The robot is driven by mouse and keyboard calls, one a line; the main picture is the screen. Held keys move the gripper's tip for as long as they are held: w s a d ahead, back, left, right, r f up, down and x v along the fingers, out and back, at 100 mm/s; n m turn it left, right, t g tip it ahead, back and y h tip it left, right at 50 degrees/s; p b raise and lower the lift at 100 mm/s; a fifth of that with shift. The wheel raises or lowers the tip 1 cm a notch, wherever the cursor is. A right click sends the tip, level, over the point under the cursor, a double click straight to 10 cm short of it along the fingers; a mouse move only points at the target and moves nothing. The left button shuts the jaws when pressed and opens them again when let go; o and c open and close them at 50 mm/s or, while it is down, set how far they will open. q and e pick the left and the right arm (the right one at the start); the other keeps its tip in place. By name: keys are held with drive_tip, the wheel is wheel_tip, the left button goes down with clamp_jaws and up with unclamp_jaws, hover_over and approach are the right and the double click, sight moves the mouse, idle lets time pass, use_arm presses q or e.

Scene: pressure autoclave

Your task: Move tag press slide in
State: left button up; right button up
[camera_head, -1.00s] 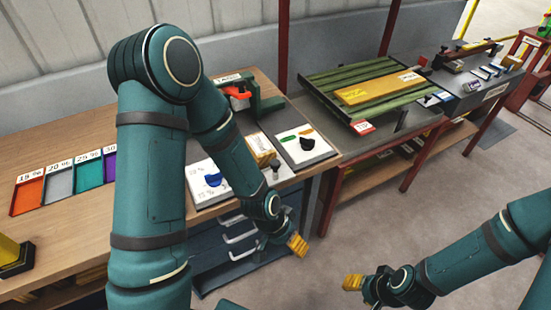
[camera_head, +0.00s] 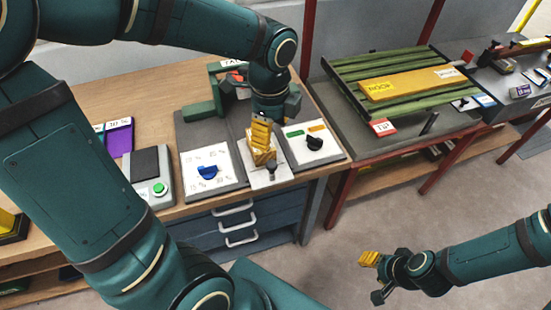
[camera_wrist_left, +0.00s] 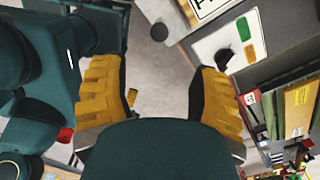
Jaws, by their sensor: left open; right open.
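The green tag press (camera_head: 212,100) stands at the back of the wooden bench, partly hidden behind my left arm. In front of it a narrow light plate carries a small grey upright knob (camera_head: 271,168), perhaps the slide's; a round grey knob also shows in the left wrist view (camera_wrist_left: 159,32). My left gripper (camera_head: 262,143) hangs over this plate with yellow fingers, just behind the knob in the picture, and hides the middle of the press. It is open and empty in the left wrist view (camera_wrist_left: 158,95). My right gripper (camera_head: 372,272) is open and empty over the floor.
A blue-knob panel (camera_head: 208,172) lies left of the plate, and a black-knob panel (camera_head: 314,145) lies right. A box with a green button (camera_head: 158,188) sits further left. Blue drawers (camera_head: 235,225) are below. A side table holds a green slatted rack (camera_head: 400,70).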

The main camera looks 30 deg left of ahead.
sight(272, 163)
use_arm(q)
wheel_tip(272, 163, down, 12)
drive_tip(key=b, duration=0.3)
drive_tip(key=shift+f, duration=0.1)
drive_tip(key=shift+o, duration=0.2)
clamp_jaws()
